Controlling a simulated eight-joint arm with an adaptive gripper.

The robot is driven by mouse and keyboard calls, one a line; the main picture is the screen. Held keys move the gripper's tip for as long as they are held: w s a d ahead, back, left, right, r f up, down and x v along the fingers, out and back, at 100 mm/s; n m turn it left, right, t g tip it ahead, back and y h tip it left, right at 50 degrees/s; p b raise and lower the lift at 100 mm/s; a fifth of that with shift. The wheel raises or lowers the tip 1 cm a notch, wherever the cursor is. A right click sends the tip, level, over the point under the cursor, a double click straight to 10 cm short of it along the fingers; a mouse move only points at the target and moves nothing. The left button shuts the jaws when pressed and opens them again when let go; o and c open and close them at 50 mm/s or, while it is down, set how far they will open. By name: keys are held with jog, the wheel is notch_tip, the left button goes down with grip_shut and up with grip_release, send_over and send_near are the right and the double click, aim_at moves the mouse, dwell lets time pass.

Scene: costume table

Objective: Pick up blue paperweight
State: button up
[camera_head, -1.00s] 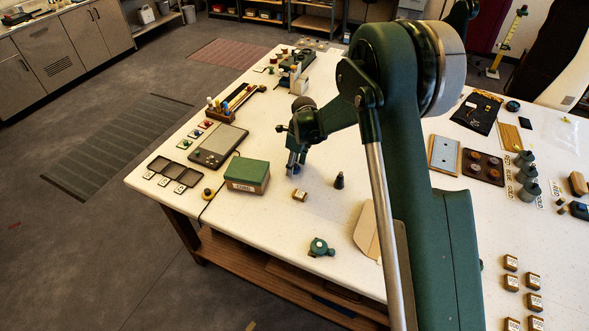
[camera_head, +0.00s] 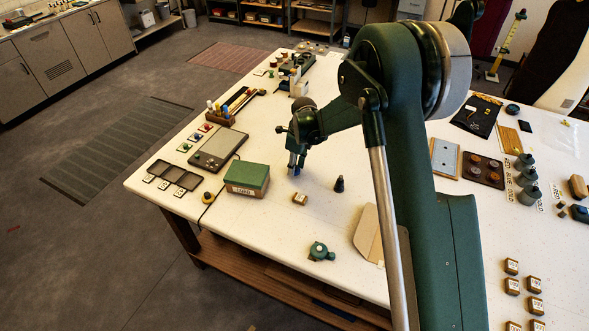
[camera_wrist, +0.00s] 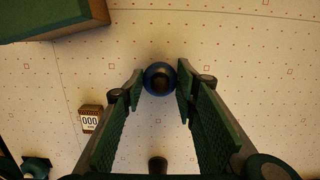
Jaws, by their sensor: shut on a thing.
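The blue paperweight (camera_wrist: 160,78) is a small round blue thing with a dark knob at its middle. In the wrist view it sits between the two fingertips of my gripper (camera_wrist: 159,84), which touch its sides. In the head view my gripper (camera_head: 296,168) points down over the white table (camera_head: 330,225), and a bit of the blue paperweight (camera_head: 297,172) shows at its tips. My gripper is shut on it. I cannot tell whether it is clear of the table.
A green box (camera_head: 247,178) stands just left of my gripper. A green round device (camera_head: 321,252) sits near the table's front edge. Open table lies between them.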

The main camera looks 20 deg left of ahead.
notch_tip(320, 180, up, 9)
jog(key=shift+f+b, duration=0.1)
jog(key=shift+b, duration=0.4)
